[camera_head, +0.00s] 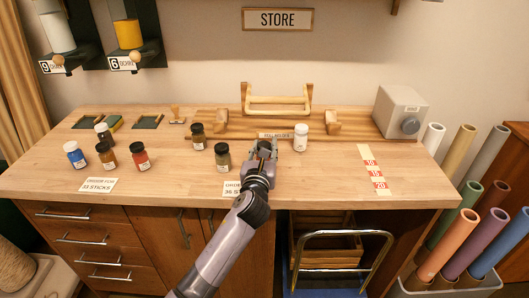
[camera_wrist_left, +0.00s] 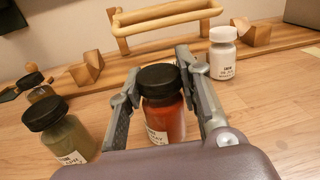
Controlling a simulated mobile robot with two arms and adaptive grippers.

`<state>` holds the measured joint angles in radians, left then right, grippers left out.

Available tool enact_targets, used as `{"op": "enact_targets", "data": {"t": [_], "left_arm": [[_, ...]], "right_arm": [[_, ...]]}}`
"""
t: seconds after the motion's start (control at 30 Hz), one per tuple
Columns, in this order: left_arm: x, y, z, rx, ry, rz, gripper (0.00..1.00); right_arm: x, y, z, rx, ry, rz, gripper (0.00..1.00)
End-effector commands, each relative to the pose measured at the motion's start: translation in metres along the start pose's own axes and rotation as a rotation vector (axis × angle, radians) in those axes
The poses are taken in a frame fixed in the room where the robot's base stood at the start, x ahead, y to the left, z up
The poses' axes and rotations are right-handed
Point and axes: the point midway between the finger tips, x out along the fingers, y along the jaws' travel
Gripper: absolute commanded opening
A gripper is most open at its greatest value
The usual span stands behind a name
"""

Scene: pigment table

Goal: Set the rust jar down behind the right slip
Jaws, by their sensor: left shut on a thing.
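My left gripper (camera_head: 263,148) is shut on the rust jar, above or at the worktop behind the right slip. In the left wrist view the rust jar (camera_wrist_left: 164,118), orange-red with a black lid, stands upright between the two fingers (camera_wrist_left: 160,95). In the head view the gripper hides most of it. I cannot tell whether its base touches the wood. The right slip (camera_head: 231,188), a white card reading 36 sticks, lies near the front edge, partly covered by my arm. The left slip (camera_head: 98,185) lies further left. My right gripper is not in view.
An olive jar (camera_head: 222,160) stands close left of my gripper, and a brown jar (camera_head: 197,137) behind it. A white jar (camera_head: 300,138) stands to the right. Several jars, including a red one (camera_head: 139,158), stand at left. The worktop (camera_head: 325,180) is clear at right front.

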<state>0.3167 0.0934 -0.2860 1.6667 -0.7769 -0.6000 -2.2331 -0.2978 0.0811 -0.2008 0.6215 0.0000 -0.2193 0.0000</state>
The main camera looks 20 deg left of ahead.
Motion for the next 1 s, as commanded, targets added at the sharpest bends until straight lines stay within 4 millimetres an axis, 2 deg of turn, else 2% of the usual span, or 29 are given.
{"op": "enact_targets", "data": {"t": [0.27,0.3,0.6,0.87,1.0], "left_arm": [[-0.0002,-0.0002,-0.0056,-0.001,-0.001,-0.001,0.0],[-0.0003,-0.0001,-0.0064,-0.001,0.0,-0.001,0.34],[-0.0002,0.0,-0.0057,0.0,-0.001,-0.001,0.54],[-0.0003,0.0001,-0.0053,0.0,-0.001,-0.001,0.54],[-0.0073,0.0004,-0.0061,0.001,0.0,0.0,0.54]], "right_arm": [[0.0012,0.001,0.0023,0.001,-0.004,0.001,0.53],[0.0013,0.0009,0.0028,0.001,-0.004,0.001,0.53],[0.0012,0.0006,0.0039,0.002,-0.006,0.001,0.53],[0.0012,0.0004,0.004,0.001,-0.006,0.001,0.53],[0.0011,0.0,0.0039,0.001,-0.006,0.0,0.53]]}}
